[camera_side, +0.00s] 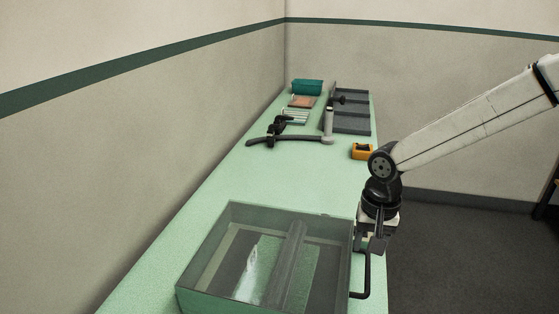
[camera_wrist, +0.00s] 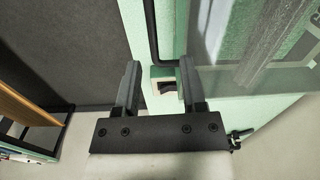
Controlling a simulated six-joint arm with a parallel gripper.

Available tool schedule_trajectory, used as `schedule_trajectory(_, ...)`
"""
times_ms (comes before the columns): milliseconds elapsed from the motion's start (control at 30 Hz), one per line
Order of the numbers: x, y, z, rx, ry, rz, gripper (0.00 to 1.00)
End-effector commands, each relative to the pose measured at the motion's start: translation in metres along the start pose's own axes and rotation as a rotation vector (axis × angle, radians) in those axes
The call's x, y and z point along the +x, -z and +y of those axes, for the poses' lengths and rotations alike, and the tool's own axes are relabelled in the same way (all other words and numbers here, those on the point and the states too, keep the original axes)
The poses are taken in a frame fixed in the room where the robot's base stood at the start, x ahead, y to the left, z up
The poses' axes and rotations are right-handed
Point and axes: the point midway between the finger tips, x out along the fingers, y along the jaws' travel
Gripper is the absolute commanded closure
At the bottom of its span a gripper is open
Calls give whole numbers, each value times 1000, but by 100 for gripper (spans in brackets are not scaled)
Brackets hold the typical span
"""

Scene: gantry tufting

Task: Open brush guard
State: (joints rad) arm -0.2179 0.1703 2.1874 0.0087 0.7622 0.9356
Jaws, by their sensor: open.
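The brush guard (camera_side: 325,228) is a clear, dark-tinted box cover on the green table. It is down over a dark bar and a green-and-white piece. Its black handle (camera_side: 367,275) sticks out from the right side, and it also shows as a bent black bar in the wrist view (camera_wrist: 150,32). My gripper (camera_side: 376,243) is at the guard's right side, close above the handle. In the wrist view my gripper (camera_wrist: 160,85) has its two fingers apart with nothing held. The handle's bend lies just beyond the fingertips; I cannot tell whether they touch.
A small pale block with a dark top (camera_wrist: 165,82) shows between the fingers. Farther back are an orange item (camera_side: 362,151), a long dark tool (camera_side: 290,139), grey trays (camera_side: 351,124) and a teal box (camera_side: 307,87). The middle of the table (camera_side: 290,175) is clear.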

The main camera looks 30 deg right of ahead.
Motion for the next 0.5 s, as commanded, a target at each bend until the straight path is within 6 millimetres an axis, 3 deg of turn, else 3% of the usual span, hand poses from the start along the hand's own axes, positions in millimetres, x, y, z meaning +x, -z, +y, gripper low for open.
schedule_trajectory(500,23,9,68,-486,68,128,47)
